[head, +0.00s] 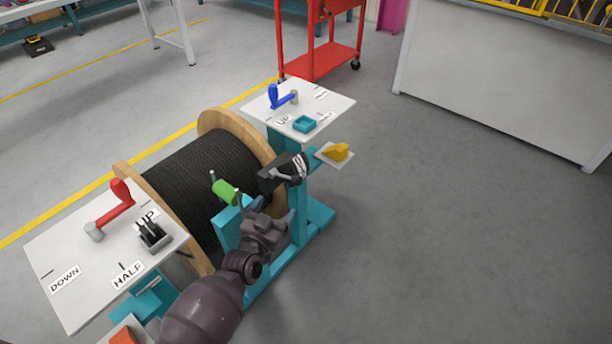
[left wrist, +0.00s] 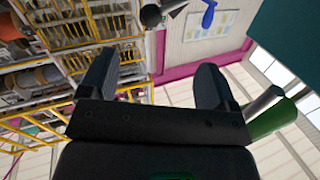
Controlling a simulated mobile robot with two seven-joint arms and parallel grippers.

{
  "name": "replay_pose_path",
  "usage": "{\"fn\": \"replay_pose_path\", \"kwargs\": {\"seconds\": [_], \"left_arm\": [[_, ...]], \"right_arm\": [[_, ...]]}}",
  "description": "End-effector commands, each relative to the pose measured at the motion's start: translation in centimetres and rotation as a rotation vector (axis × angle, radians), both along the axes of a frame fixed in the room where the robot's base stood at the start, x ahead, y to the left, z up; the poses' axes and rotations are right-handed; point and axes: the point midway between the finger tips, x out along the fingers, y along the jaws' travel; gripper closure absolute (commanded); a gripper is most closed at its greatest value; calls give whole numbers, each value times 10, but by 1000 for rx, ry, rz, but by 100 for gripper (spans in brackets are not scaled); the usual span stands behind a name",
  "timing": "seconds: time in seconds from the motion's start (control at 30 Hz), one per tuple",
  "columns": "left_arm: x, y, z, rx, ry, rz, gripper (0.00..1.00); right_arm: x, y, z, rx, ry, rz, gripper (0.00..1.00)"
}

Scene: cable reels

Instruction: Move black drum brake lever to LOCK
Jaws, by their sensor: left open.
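A reel wound with black cable (head: 195,175) stands between wooden flanges. A lever with a green handle (head: 222,190) stands beside the reel, by a teal post; the green handle also shows at the right of the left wrist view (left wrist: 275,120). I cannot tell for sure whether it is the brake lever, and no LOCK mark is legible. My left gripper (head: 290,170) is open, past the green handle to the right in the head view. Its fingers in the left wrist view (left wrist: 152,90) are apart, with nothing between them. My right gripper is not in view.
A white panel (head: 60,240) with a red lever (head: 120,192) and DOWN, HALF and UP labels stands at left. Another panel (head: 335,103) holds a blue lever (head: 273,96) and teal block. A yellow piece (head: 337,152) lies beyond my gripper. The floor at right is clear.

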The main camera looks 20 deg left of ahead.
Motion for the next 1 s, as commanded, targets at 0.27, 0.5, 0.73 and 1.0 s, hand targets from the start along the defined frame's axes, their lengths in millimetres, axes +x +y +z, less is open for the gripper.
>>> {"fn": "replay_pose_path", "kwargs": {"seconds": [0.27,0.5,0.73,1.0], "left_arm": [[16,-2,-4,-3,-8,6,18],[46,-3,-8,-2,-3,6,18],[79,-3,-9,-2,-3,6,18],[107,-4,-6,-2,-4,5,18]], "right_arm": [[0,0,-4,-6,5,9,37],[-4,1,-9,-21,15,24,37],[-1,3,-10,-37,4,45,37],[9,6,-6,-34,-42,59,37]]}}
